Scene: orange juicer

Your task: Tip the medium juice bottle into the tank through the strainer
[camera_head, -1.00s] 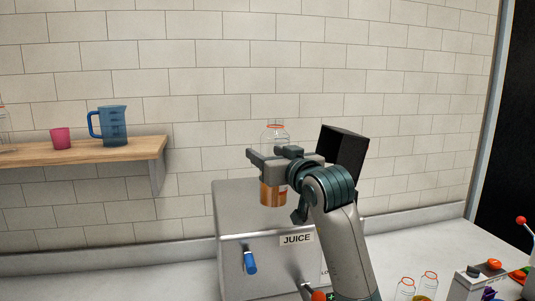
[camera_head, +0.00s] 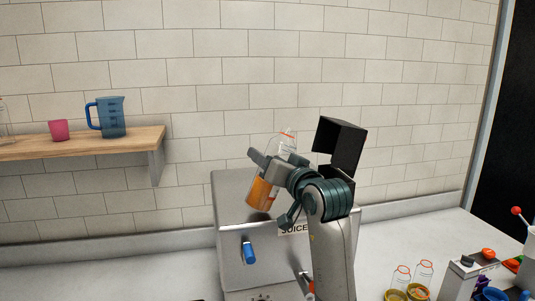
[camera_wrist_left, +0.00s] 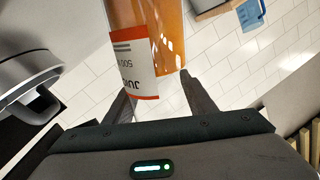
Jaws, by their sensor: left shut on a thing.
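The juice bottle (camera_head: 262,192) is clear, with an orange neck ring and orange juice in its lower part. My left gripper (camera_head: 264,166) is shut around its middle and holds it above the steel tank labelled JUICE (camera_head: 231,217). The bottle leans with its neck to the right. In the left wrist view the bottle (camera_wrist_left: 176,33) sits between the fingers, its white and orange label showing. A round metal rim (camera_wrist_left: 38,85) stands left of it there; I cannot tell if it is the strainer. My right gripper is out of view.
A wooden shelf (camera_head: 120,145) at the left carries a blue jug (camera_head: 112,118) and a pink cup (camera_head: 58,130). The tank front has a blue handle (camera_head: 249,253). Small bottles (camera_head: 423,276) and a control box (camera_head: 468,275) stand at the lower right.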

